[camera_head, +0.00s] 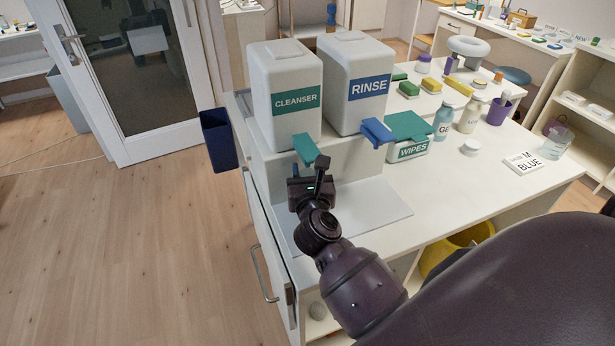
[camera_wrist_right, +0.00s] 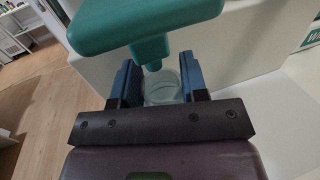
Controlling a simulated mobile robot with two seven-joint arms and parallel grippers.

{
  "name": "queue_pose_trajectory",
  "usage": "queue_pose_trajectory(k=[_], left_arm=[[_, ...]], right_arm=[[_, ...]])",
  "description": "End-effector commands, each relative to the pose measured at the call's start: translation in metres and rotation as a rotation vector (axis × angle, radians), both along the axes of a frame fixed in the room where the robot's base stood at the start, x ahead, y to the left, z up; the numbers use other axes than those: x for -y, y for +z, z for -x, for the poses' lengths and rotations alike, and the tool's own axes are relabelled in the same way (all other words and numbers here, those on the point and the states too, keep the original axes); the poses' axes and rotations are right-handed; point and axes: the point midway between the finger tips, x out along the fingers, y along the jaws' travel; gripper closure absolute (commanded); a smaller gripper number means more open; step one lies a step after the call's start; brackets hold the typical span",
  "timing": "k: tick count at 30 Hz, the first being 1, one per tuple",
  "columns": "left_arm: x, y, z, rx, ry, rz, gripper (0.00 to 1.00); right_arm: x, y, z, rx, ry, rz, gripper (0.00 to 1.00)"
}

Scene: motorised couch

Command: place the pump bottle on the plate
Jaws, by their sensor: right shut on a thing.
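My right gripper (camera_head: 310,184) is in front of the dispenser stand, just below the green spout (camera_head: 305,151) of the CLEANSER dispenser (camera_head: 285,88). In the right wrist view it is shut on a clear cup (camera_wrist_right: 161,90), with one finger on each side and the spout's nozzle just above the cup. The cup is hidden in the head view. I cannot make out a pump bottle or a plate for certain. A bottle marked GE (camera_head: 443,122) and a cream bottle (camera_head: 469,115) stand on the counter. My left gripper is out of view.
The RINSE dispenser (camera_head: 355,75) with a blue spout stands beside it. A WIPES box (camera_head: 408,140), a purple cup (camera_head: 498,111), a clear beaker (camera_head: 557,143) and a card (camera_head: 523,163) stand on the counter. A flat pale panel (camera_head: 385,215) lies in front of the stand.

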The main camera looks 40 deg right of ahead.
Motion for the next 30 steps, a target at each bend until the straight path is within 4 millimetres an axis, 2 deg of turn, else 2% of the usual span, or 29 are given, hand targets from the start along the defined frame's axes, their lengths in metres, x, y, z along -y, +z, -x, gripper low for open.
queue_pose_trajectory(k=[1,2,16,17,21,30], left_arm=[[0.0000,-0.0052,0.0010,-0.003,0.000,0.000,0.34],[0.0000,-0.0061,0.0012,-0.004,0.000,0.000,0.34],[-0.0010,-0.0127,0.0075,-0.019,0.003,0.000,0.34],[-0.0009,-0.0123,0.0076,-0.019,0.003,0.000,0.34],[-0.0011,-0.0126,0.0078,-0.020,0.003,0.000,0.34],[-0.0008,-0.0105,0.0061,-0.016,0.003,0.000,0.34]], right_arm=[[-0.0011,-0.0124,0.0020,-0.009,0.000,-0.002,1.00],[-0.0011,-0.0143,0.0021,-0.009,0.000,-0.002,1.00],[-0.0013,-0.0187,0.0024,-0.006,0.001,-0.002,1.00],[-0.0013,-0.0182,0.0025,-0.006,0.000,-0.002,0.55],[-0.0013,-0.0178,0.0025,-0.006,0.000,-0.002,0.34],[-0.0013,-0.0161,0.0025,-0.006,0.000,-0.002,0.34]])
